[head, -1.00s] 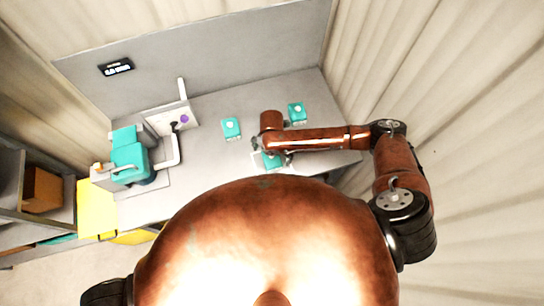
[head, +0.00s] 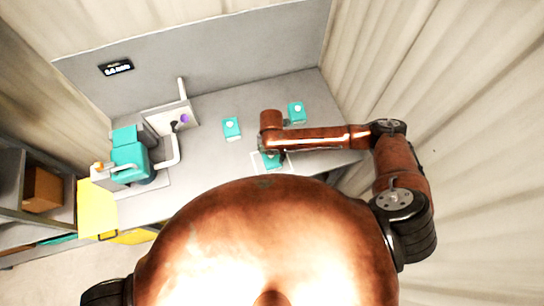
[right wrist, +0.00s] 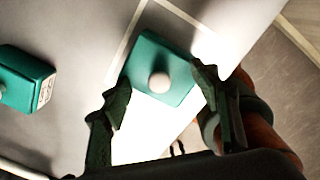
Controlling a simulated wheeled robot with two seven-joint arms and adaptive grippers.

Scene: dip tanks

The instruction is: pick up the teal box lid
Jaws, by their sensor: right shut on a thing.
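A teal lid with a round white knob (right wrist: 160,84) sits between the two fingers of my right gripper (right wrist: 163,82) in the right wrist view. The fingers are closed against its opposite sides. In the head view the teal lid (head: 271,160) shows partly below my right gripper (head: 267,149), near the table's front edge, inside a pale outline. My forearm and wrist hide part of it. I cannot tell whether it is clear of what is under it. My left gripper is not in view.
Two other teal boxes with white knobs stand on the grey table, one to the left (head: 231,128) and one behind my right wrist (head: 297,112). A teal and white machine (head: 130,160) stands at the left. A grey panel (head: 220,60) closes the back.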

